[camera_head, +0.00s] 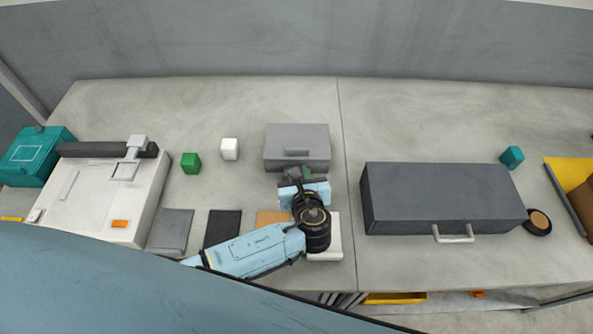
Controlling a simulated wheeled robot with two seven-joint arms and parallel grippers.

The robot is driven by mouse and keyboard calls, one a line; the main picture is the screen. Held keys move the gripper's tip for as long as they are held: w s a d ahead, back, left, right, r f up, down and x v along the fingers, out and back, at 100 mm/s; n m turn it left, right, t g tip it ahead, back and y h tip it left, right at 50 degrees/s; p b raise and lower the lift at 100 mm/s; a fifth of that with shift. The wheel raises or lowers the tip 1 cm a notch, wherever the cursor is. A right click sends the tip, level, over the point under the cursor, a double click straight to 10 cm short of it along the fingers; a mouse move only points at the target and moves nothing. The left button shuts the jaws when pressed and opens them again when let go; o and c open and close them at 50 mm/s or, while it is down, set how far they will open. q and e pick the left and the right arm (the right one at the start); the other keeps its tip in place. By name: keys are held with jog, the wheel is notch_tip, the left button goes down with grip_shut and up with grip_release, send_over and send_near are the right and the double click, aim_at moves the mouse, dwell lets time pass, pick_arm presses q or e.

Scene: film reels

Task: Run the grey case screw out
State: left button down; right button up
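A small grey case (297,136) with a raised block on its front part sits at the back, just left of the table seam. A larger dark grey case (440,190) with a pale handle lies to the right. I cannot make out a screw on either case. My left gripper (294,173) is at the front edge of the small grey case, its arm coming in from the lower left. Its fingertips are small and partly hidden by the wrist, so touch and opening are unclear. My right gripper is not in view.
A green cube (190,163) and a white cube (230,149) stand left of the small case. Flat grey, black and tan pads (222,229) lie in front. A white machine (100,195) and teal box (38,155) fill the left. A teal cube (512,157) stands right.

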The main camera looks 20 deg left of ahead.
pick_arm(q)
jog(key=shift+d+n+g+y, duration=0.15)
jog(key=shift+n+g+y, duration=0.25)
jog(key=shift+n+y, duration=0.4)
jog(key=shift+w, duration=0.1)
jog(key=c, duration=1.6)
grip_release()
jog(key=p+v, duration=0.1)
jog(key=v, duration=1.2)
jog(key=shift+d, duration=0.25)
